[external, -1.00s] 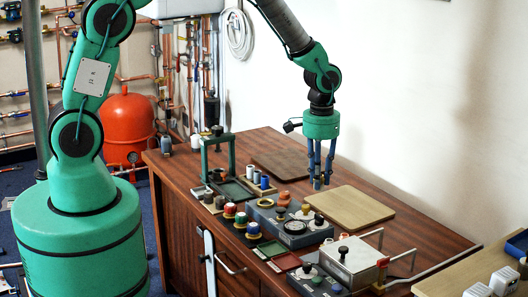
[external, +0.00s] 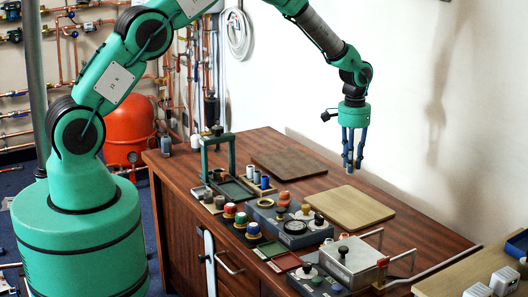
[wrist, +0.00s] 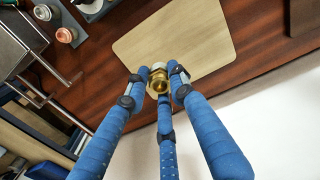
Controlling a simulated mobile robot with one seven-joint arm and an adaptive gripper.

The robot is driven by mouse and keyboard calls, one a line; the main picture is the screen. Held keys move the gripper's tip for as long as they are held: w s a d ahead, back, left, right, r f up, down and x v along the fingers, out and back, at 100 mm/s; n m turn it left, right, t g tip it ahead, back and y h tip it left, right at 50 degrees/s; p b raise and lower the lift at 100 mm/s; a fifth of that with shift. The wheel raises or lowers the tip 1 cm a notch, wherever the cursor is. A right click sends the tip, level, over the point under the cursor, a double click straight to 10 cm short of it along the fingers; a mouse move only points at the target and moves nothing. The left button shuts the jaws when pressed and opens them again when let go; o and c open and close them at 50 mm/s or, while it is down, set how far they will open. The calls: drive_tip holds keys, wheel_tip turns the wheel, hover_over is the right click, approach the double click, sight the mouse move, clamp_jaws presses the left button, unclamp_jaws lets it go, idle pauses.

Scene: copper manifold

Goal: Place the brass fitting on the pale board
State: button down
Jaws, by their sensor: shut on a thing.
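The brass fitting (wrist: 158,84) shows in the wrist view, gripped between the blue fingertips of my gripper (wrist: 158,78). In the external view my gripper (external: 354,164) hangs pointing down, above and near the far side of the pale board (external: 347,210). The fitting is too small there to make out clearly. The pale board also shows in the wrist view (wrist: 195,38), lying flat with a bare top. The fitting is held clear above the bench, and the fingers hide part of it.
A darker brown board (external: 288,164) lies behind and left of the pale board. A grey gauge unit (external: 293,227) and a metal box with raised handles (external: 352,260) stand in front. Several small coloured-top pots line the left of the wooden bench (external: 410,237).

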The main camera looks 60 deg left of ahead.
drive_tip(key=shift+f, duration=1.55)
drive_tip(key=b, duration=0.1)
hover_over(348, 211)
drive_tip(key=shift+f, duration=3.1)
drive_tip(key=shift+f+b, duration=0.4)
drive_tip(key=shift+f, duration=1.5)
drive_tip(key=shift+f, duration=0.1)
drive_tip(key=c, duration=1.5)
unclamp_jaws()
